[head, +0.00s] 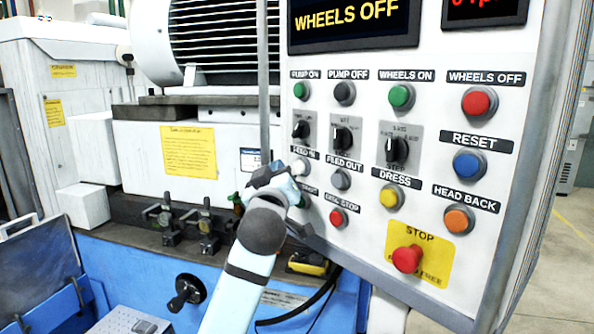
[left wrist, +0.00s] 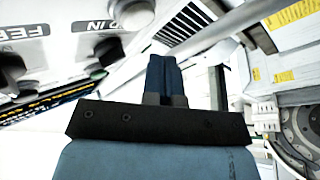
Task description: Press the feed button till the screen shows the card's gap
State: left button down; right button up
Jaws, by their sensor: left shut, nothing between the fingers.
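The control panel (head: 365,200) carries the feed in button (head: 303,167), pale and partly covered by my gripper, and the grey feed out button (head: 340,179). My left gripper (head: 290,171) is shut and empty, its tips at the feed in button; I cannot tell whether they touch. In the left wrist view the shut fingers (left wrist: 164,76) point up near a round pale button (left wrist: 133,14) and a "FEED IN" label (left wrist: 96,25). The screen (head: 350,20) reads "WHEELS OFF". A red-digit display (head: 484,8) is cut off at the top. A small white card (head: 250,159) has unclear writing.
Other buttons surround the spot: a red one (head: 338,217) below, a yellow dress button (head: 390,197), and a red stop knob (head: 407,259) lower right. Selector knobs (head: 301,129) sit just above. A yellow sheet (head: 188,152) hangs on the grinder behind.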

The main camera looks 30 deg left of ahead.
pick_arm(q)
jog(key=shift+w+d, duration=0.2)
jog(key=shift+w, duration=0.3)
dwell(1.8)
jog(key=shift+w+d, duration=0.2)
jog(key=shift+w, duration=0.2)
jog(key=shift+w+d, duration=0.1)
jog(key=shift+w, duration=0.4)
dwell(0.6)
jog(key=shift+s, duration=0.1)
jog(key=shift+s+a, duration=0.25)
jog(key=shift+s, duration=0.55)
jog(key=shift+s+a+p, duration=0.15)
jog(key=shift+s+a, duration=0.15)
jog(key=shift+s, duration=0.5)
jog(key=shift+s+a+p, duration=0.15)
jog(key=shift+s+a, duration=0.15)
jog(key=shift+s, duration=0.45)
jog(key=shift+s+a+p, duration=0.15)
jog(key=shift+s+a, duration=0.15)
jog(key=shift+s, duration=0.5)
dwell(0.9)
